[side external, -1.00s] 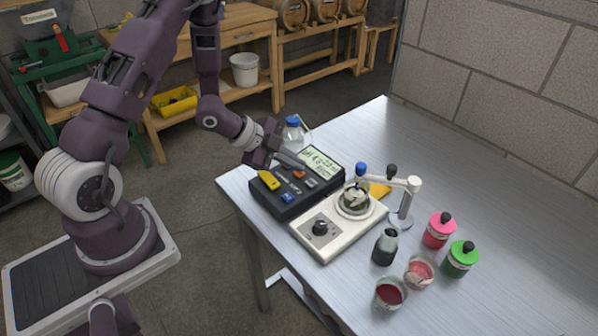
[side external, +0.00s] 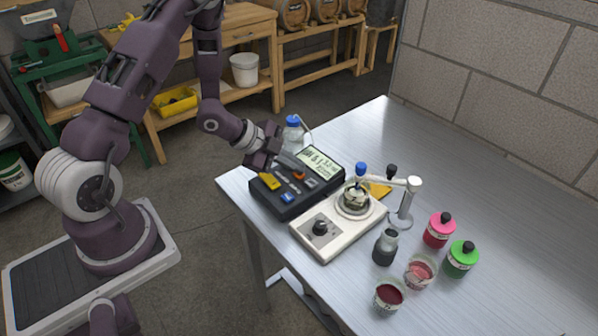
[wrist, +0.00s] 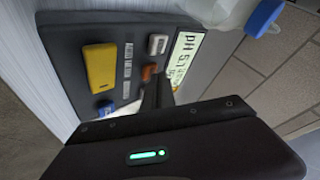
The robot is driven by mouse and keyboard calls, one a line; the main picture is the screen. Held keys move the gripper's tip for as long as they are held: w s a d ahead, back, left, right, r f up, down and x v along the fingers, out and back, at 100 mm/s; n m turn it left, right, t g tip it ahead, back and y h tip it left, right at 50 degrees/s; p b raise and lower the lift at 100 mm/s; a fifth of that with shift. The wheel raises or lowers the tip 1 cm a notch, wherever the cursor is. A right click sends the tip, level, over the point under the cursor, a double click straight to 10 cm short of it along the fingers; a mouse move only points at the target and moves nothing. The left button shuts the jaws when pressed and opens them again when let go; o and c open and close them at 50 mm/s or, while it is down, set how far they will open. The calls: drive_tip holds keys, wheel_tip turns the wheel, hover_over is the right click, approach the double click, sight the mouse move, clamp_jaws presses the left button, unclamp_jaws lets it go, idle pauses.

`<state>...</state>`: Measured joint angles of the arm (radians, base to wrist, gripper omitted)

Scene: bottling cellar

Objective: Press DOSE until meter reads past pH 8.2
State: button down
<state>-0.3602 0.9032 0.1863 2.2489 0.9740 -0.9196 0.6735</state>
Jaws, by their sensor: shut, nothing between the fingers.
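The dark meter box (side external: 262,196) sits at the table's near left corner. Its display (side external: 318,163) reads about pH 5.1 in the wrist view (wrist: 186,58). The box carries a yellow button (side external: 269,180), an orange button (side external: 298,174), a blue button (side external: 288,197) and a grey button (wrist: 157,44). I cannot read which is DOSE. My gripper (side external: 296,165) is shut and empty, with its tips just over the panel by the orange button. The wrist view shows a dark finger (wrist: 158,92) next to it; contact is unclear. A glass beaker (side external: 355,198) stands on the white stirrer (side external: 318,249).
A blue-capped bottle (side external: 293,136) stands behind the meter. An electrode stand (side external: 405,203) rises right of the beaker. The table's right is clear.

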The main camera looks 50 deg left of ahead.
sight(295, 174)
idle(0.4)
drive_tip(key=shift+r, duration=0.8)
drive_tip(key=shift+r, duration=0.15)
drive_tip(key=shift+r, duration=2.4)
